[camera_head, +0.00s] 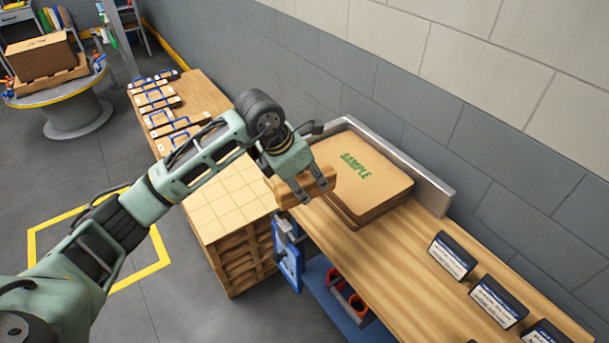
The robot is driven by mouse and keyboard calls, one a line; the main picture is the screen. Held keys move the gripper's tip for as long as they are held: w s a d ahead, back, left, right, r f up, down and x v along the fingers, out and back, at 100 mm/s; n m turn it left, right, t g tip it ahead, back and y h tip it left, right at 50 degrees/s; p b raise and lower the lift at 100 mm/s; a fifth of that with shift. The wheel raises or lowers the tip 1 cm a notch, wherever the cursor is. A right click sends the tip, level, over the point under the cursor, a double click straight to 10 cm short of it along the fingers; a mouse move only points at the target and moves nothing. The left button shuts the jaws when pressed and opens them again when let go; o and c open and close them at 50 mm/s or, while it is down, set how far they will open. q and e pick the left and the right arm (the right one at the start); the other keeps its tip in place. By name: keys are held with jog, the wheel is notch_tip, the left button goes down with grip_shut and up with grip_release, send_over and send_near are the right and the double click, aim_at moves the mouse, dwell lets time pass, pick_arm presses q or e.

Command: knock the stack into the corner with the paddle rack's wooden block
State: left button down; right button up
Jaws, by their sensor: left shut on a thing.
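A stack of brown cardboard blanks (368,180) lies on the wooden bench, its top sheet marked SAMPLE in green. It lies close to the metal corner fence (402,163), which runs along its back and far left sides. My left gripper (312,192) is shut on a wooden block (322,179) at the near left side of the stack. I cannot tell whether the block touches the stack. The gripper hides part of the block. My right gripper is not in view.
Several dark label holders (452,256) stand along the right part of the bench (400,270). A pallet stack with a gridded top (228,204) stands left of the bench. Behind it is a wooden table (205,97) with blue-handled blocks. A grey wall runs behind the bench.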

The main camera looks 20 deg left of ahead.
pick_arm(q)
jog(key=shift+w+a+f+n, duration=0.25)
jog(key=shift+a+n, duration=0.15)
jog(key=shift+n, duration=0.1)
jog(key=shift+f, duration=0.25)
notch_tip(320, 180, down, 9)
jog(key=b, duration=0.5)
jog(key=shift+r, duration=0.2)
jog(key=shift+f+b, duration=0.45)
jog(key=shift+f, duration=0.3)
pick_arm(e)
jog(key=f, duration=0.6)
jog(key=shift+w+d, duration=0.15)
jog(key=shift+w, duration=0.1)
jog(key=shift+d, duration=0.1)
pick_arm(q)
jog(key=shift+w+d, duration=0.1)
jog(key=shift+d, duration=0.05)
jog(key=shift+w+d+b, duration=0.35)
jog(key=shift+w+b, duration=0.1)
jog(key=shift+w, duration=0.15)
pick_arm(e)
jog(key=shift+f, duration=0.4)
